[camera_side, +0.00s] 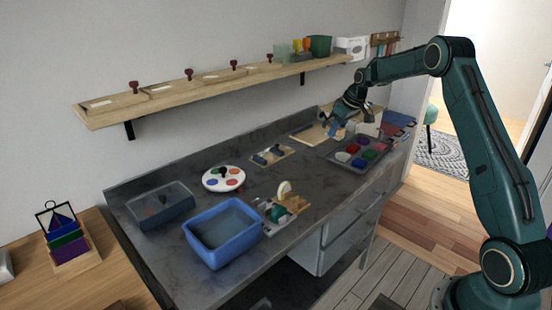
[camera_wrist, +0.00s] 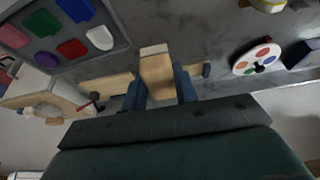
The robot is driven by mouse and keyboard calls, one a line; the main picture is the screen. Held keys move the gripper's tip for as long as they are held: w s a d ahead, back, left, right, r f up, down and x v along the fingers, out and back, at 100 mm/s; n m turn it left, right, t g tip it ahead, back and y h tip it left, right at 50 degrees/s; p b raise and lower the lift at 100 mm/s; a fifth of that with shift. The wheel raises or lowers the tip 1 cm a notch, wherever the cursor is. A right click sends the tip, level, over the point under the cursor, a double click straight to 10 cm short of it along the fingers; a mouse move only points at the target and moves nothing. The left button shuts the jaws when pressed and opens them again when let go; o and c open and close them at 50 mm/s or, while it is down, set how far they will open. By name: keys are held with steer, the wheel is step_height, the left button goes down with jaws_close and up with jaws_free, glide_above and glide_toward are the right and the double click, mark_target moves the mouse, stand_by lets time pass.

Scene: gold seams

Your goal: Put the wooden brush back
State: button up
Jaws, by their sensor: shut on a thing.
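My gripper (camera_wrist: 159,88) shows in the wrist view with its two blue fingers on either side of a wooden brush (camera_wrist: 157,72). It is shut on the brush, which has a pale far end and points up in that view. In the side view my gripper (camera_side: 340,120) is above the back right of the grey worktop, near a flat wooden board (camera_side: 312,133). I cannot tell which holder belongs to the brush.
A tray of coloured paints (camera_side: 345,163) lies below and right of the gripper. A round white palette (camera_side: 222,179), a blue basin (camera_side: 222,232) and a grey bin (camera_side: 160,203) stand left. A wall shelf (camera_side: 215,88) with lidded boxes and cups runs behind. Bare worktop lies between these things.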

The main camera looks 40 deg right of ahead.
mark_target(328, 176)
step_height(328, 176, down, 16)
steer(key=shift+f, duration=0.1)
stand_by(0.8)
steer(key=shift+f, duration=0.1)
steer(key=o, duration=0.9)
steer(key=shift+o, duration=0.2)
steer(key=v, duration=1.2)
steer(key=shift+r, duration=0.25)
